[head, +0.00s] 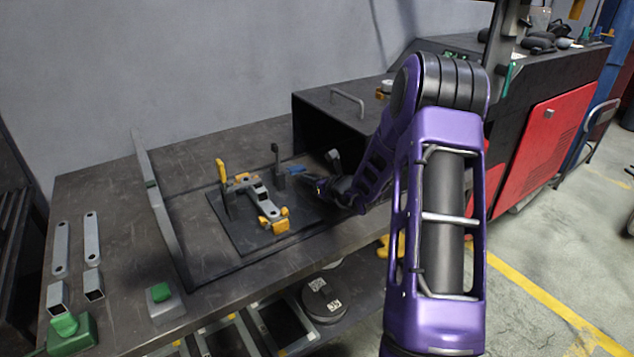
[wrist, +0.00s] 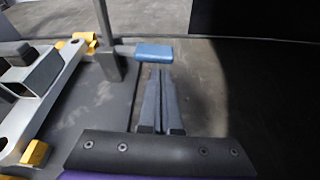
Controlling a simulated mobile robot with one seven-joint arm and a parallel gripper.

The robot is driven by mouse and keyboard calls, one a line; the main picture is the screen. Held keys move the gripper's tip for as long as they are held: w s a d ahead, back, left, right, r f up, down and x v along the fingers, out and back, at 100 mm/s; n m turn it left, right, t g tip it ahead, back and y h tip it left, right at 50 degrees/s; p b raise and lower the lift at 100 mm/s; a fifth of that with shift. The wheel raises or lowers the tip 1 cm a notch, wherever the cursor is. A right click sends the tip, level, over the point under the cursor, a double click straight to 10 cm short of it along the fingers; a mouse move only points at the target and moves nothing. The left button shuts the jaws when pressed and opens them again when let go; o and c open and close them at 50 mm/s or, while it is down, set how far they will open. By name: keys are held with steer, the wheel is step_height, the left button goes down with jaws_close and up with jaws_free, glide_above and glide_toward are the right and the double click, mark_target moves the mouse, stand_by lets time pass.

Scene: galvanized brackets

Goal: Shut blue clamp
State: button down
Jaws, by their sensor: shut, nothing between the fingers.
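The blue clamp's handle (head: 297,170) shows in the head view beside a dark upright post, at the right side of the fixture plate (head: 240,236). In the wrist view its blue end (wrist: 155,52) lies straight ahead of my fingertips, right of a grey upright post (wrist: 106,38). My gripper (head: 318,184) is at the plate's right edge, low over the bench. In the wrist view its fingers (wrist: 156,74) are together and empty, their tips close to the blue end. I cannot tell whether they touch it. A grey bracket (head: 258,190) sits on the plate.
Yellow clamp parts (head: 220,171) stand around the bracket, with another (head: 282,226) at its front. A dark box with a handle (head: 348,103) stands behind my forearm. Flat bars (head: 61,247) and square tubes (head: 57,297) lie at the bench's left. A wall is behind.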

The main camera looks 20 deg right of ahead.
mark_target(304, 187)
steer(key=shift+x, duration=1.55)
